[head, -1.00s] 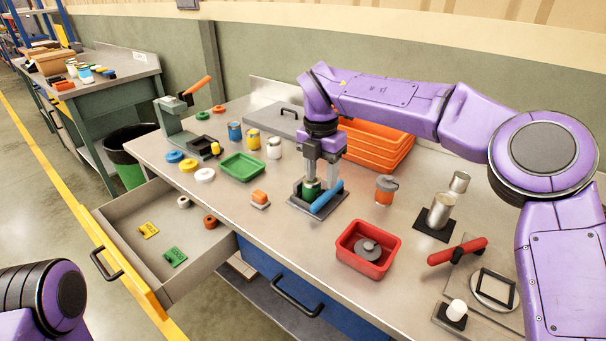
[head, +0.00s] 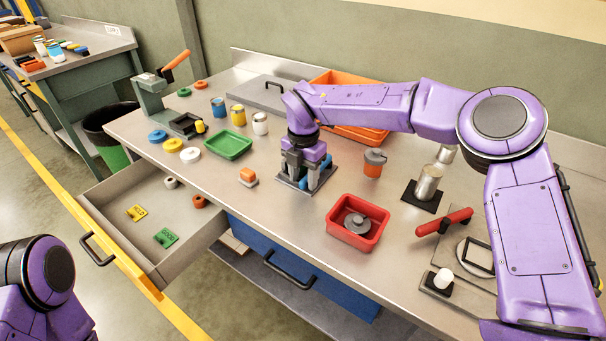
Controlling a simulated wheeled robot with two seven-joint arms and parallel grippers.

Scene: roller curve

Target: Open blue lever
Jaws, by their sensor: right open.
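The blue lever (head: 325,165) belongs to a small fixture on a dark grey base plate (head: 289,181) in the middle of the workbench. Only part of the lever shows, at the right side of my right gripper. My right gripper (head: 305,178) points down over the fixture, with its fingers low around it and close to the lever. It is open; whether a finger touches the lever I cannot tell. The gripper hides most of the fixture. Only a purple joint of my left arm shows at the lower left; its gripper is out of view.
A red bin (head: 342,234) stands right of the fixture, and an orange-and-grey canister (head: 373,164) behind it. Orange crates (head: 345,78) stand behind. An open drawer (head: 150,262) juts out front left.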

